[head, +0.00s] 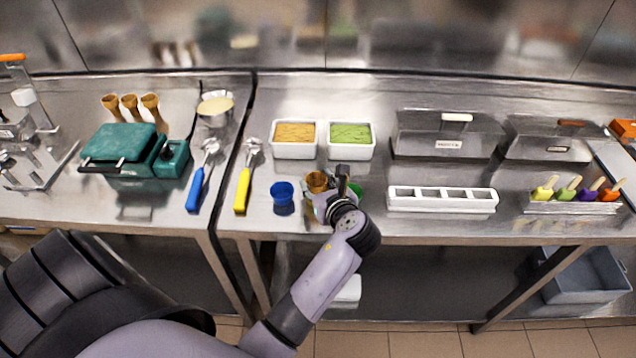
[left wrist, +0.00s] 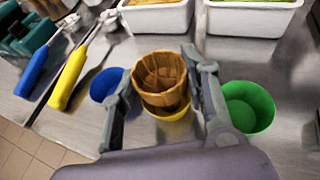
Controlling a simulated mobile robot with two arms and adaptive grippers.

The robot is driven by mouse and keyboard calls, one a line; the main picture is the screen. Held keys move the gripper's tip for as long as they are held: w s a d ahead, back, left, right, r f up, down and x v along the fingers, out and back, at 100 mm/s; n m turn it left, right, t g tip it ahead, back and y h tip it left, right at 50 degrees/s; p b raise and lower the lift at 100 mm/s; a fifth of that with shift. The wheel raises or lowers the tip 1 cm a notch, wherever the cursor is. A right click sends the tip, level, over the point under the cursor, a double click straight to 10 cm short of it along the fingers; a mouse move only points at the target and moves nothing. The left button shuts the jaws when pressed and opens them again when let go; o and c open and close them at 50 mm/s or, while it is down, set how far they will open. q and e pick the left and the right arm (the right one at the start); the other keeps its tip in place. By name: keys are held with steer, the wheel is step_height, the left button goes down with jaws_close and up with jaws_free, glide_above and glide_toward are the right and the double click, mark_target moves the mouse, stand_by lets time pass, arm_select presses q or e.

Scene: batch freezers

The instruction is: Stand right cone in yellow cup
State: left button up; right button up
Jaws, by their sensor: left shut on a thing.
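A brown wafer cone (left wrist: 160,75) is between the fingers of my left gripper (left wrist: 157,78), mouth up. The yellow cup (left wrist: 170,112) is directly below it, partly hidden by the cone. The cone's lower end overlaps the cup's mouth; I cannot tell whether it touches the cup. Three other cones (head: 130,107) stand at the back left. My right gripper is out of view.
A blue cup (left wrist: 104,84) stands close on the left and a green cup (left wrist: 247,106) close on the right. White tubs of orange (head: 295,152) and green ice cream (head: 349,154) stand behind. Blue and yellow scoops (head: 243,190) lie left; a white slotted holder (head: 443,207) stands right.

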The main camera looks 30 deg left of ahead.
arm_select(q)
steer(key=shift+f, duration=0.25)
steer(key=o, duration=0.7)
steer(key=shift+o, duration=0.2)
steer(key=shift+r, duration=0.1)
